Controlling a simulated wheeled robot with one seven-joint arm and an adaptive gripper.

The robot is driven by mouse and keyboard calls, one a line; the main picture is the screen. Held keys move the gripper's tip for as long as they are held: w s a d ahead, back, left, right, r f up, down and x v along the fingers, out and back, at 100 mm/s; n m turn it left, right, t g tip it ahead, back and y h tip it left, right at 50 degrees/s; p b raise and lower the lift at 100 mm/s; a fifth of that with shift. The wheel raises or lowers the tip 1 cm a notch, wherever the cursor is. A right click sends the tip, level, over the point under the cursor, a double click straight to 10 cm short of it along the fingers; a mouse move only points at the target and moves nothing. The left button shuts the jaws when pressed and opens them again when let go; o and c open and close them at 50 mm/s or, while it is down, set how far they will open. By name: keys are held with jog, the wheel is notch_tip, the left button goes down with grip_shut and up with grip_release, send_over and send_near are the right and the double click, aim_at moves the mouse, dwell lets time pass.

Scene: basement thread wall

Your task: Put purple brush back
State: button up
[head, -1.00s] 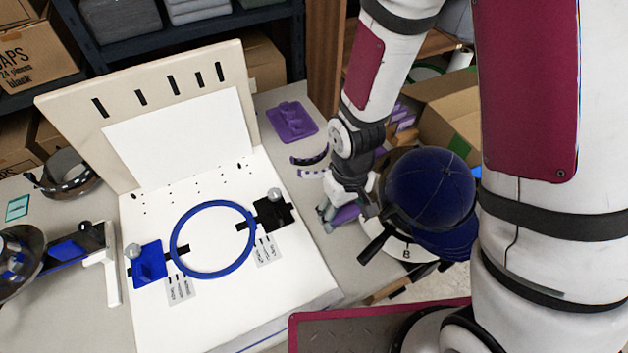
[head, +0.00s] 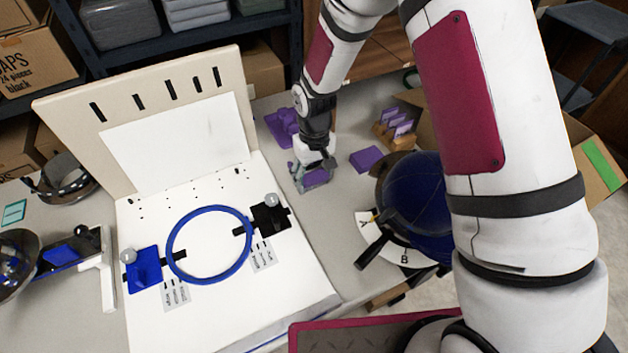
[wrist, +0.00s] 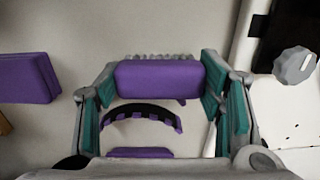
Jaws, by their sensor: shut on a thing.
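The purple brush (wrist: 158,78) is between my gripper's teal-padded fingers in the wrist view, with a row of grey bristles along its upper edge. In the head view the brush (head: 316,179) shows under my gripper (head: 313,170), to the right of the white board. My gripper is shut on it. I cannot tell how far it is above the table. A purple holder (head: 281,126) stands on the table just beyond my gripper, partly hidden by the arm. A purple edge (wrist: 140,153) shows low in the wrist view, mostly hidden.
A black and purple curved strip (wrist: 140,116) lies below my gripper. A purple block (head: 366,158) lies to the right, near a wooden rack (head: 394,138) with purple cards. The white board (head: 210,285) carries a blue hoop (head: 172,243).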

aim_at(312, 172)
jog(key=shift+s+d+f, duration=0.1)
jog(key=shift+s+f, duration=0.05)
jog(key=shift+f, duration=0.9)
jog(key=shift+f, duration=0.2)
jog(key=o, duration=1.1)
jog(key=shift+w+a+r, duration=0.25)
jog(key=shift+r, duration=0.3)
jog(key=r, duration=1.1)
jog(key=shift+w+a+r+p, duration=0.1)
jog(key=shift+w+r+p, duration=0.05)
jog(key=shift+w+p, duration=0.15)
